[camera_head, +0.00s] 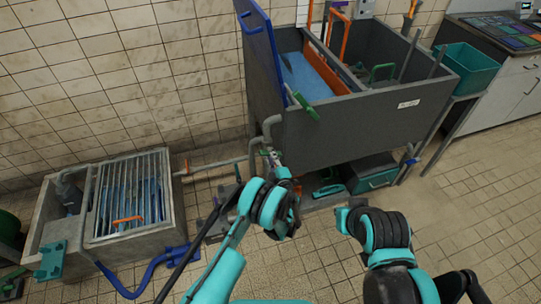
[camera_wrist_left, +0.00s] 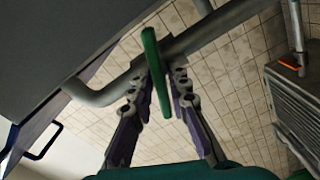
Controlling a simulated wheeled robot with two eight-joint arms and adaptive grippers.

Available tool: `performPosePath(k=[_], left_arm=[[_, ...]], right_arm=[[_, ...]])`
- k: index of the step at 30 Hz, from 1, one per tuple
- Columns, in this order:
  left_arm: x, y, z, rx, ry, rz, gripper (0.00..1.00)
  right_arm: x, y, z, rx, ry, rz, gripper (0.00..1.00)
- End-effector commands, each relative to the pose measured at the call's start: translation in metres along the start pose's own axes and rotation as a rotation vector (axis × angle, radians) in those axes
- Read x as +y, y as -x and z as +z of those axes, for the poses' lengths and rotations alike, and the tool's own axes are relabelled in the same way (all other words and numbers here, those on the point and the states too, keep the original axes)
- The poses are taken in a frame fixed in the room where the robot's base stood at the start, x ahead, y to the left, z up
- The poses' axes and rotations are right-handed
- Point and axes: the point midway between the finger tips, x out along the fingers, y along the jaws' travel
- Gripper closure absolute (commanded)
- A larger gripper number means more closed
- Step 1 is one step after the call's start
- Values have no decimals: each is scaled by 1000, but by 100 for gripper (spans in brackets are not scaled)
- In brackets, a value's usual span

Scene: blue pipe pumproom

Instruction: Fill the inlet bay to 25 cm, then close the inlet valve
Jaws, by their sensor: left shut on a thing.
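The inlet bay (camera_head: 305,82) is the left part of the grey tank, with blue water in it. I cannot read its level. My left gripper (camera_head: 273,160) is at the grey pipe low on the tank's left side. In the left wrist view its fingers (camera_wrist_left: 157,82) are on either side of a green valve handle (camera_wrist_left: 151,50), shut on it. The handle crosses the grey pipe (camera_wrist_left: 195,38).
A concrete pit with a metal grating (camera_head: 130,185) stands at the left, with a blue hose (camera_head: 150,270) beside it. A teal bin (camera_head: 466,68) stands right of the tank. A teal-fronted box (camera_head: 375,178) sits under the tank. The tiled floor at the right is clear.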

Motion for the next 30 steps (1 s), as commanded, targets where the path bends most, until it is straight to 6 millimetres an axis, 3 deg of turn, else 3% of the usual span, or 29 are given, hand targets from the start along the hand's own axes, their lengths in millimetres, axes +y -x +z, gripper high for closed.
performPosePath(k=[15, 30], left_arm=[[-1, -1, -1, 2, 329, 0, 100], [-2, -1, -1, 2, 422, 0, 100]], right_arm=[[0, 0, 0, 0, 0, 0, 100], [0, 0, 0, 0, 0, 0, 100]])
